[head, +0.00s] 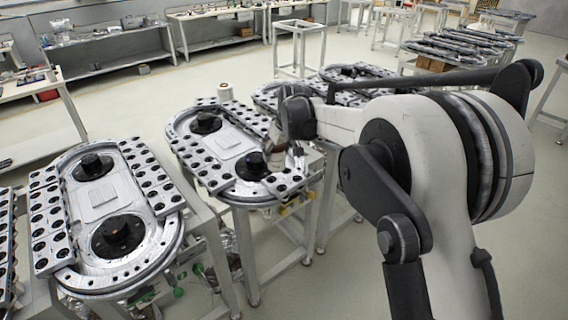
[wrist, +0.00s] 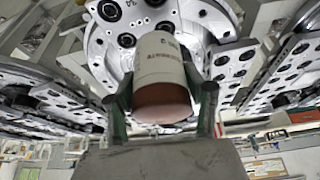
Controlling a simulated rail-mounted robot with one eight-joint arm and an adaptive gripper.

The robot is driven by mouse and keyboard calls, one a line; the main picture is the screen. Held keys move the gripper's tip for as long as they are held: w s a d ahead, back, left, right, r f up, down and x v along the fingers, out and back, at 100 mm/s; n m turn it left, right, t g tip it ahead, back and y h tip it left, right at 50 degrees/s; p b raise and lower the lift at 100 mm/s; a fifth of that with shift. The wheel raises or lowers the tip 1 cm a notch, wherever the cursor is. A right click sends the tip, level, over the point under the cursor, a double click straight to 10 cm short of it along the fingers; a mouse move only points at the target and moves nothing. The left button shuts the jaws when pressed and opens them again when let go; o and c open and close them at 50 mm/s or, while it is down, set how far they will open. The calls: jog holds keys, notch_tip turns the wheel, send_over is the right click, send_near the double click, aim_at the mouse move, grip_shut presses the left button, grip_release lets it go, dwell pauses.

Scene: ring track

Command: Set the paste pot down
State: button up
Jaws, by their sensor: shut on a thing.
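The paste pot (wrist: 162,75) is a white cylinder with dark print and a reddish-brown end turned toward the wrist camera. My gripper (wrist: 164,92) is shut on it, with one green-grey finger on each side. In the head view my gripper (head: 279,150) is at the right end of the middle ring track (head: 228,138), mostly hidden by my wrist. The held pot is hard to make out there. I cannot tell whether it touches the track surface. Another small white pot (head: 224,91) stands at the far end of the same track.
Another ring track (head: 100,200) with two dark round hubs stands at the left. More tracks (head: 358,72) lie behind my arm. Workbenches (head: 110,45) line the back wall. Open floor lies between the stands and the benches.

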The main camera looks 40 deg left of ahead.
aim_at(284, 164)
jog(key=shift+w+d+f, duration=0.35)
jog(key=shift+w+f, duration=0.05)
jog(key=shift+w, duration=0.15)
jog(key=shift+w+d+f, duration=0.35)
jog(key=shift+w+f, duration=0.05)
jog(key=shift+w, duration=0.1)
jog(key=shift+f+p, duration=0.65)
jog(key=shift+f, duration=1.35)
jog(key=shift+f, duration=0.2)
jog(key=o, duration=1.4)
jog(key=shift+r, duration=0.15)
jog(key=b+v, duration=0.1)
jog(key=v, duration=1.1)
jog(key=shift+b, duration=0.35)
jog(key=shift+r, duration=0.1)
